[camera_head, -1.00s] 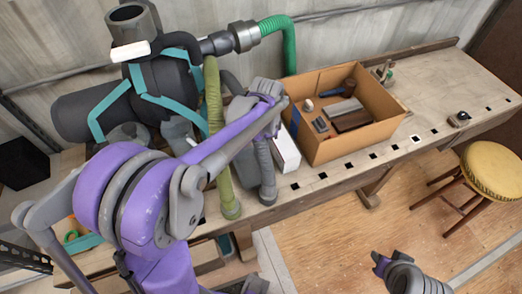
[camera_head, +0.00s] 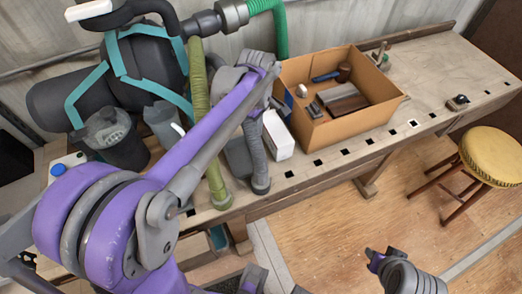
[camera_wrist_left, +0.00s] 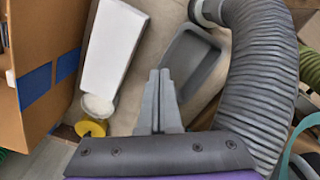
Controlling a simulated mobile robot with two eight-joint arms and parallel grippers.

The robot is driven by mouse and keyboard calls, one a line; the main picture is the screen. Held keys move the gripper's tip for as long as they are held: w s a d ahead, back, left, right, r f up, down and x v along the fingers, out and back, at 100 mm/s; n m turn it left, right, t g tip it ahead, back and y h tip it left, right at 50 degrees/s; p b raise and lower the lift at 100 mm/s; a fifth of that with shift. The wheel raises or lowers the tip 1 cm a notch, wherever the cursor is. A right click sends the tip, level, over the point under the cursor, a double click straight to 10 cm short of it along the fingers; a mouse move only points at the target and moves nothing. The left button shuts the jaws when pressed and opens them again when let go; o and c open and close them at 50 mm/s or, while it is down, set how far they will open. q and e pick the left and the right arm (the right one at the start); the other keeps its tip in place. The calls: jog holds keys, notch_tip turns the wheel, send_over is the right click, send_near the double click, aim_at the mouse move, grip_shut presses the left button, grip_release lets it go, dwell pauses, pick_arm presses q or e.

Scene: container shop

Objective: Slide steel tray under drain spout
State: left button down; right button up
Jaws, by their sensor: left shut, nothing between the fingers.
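A dark grey shallow tray (camera_head: 238,158), the likely steel tray, lies on the bench between an olive hose (camera_head: 200,100) and a grey ribbed hose (camera_head: 260,165). The tray also shows in the left wrist view (camera_wrist_left: 192,58), with the ribbed hose (camera_wrist_left: 262,75) right of it. My left gripper (camera_wrist_left: 160,72) is shut and empty, its fingertips by the tray's left edge in that view; contact is unclear. In the head view its fingers are hidden. My right gripper (camera_head: 374,258) is over the floor, its opening unclear. I cannot tell which part is the drain spout.
A white carton (camera_head: 277,135) stands beside the tray, then an open cardboard box (camera_head: 350,120) of tools. A dark machine with teal straps (camera_head: 145,60) and a dark bucket (camera_head: 113,135) are at left. A yellow stool (camera_head: 490,155) is at right. The bench's right end is mostly clear.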

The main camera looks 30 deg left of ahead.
aim_at(238, 162)
pick_arm(q)
notch_tip(238, 162, down, 10)
jog(key=n+b, duration=0.3)
jog(key=n, duration=0.8)
jog(key=shift+d+r, duration=0.1)
jog(key=shift+r, duration=0.05)
jog(key=s+a, duration=0.4)
jog(key=s, duration=0.1)
jog(key=shift+s+a, duration=0.25)
jog(key=shift+a, duration=0.15)
jog(key=shift+r, duration=0.1)
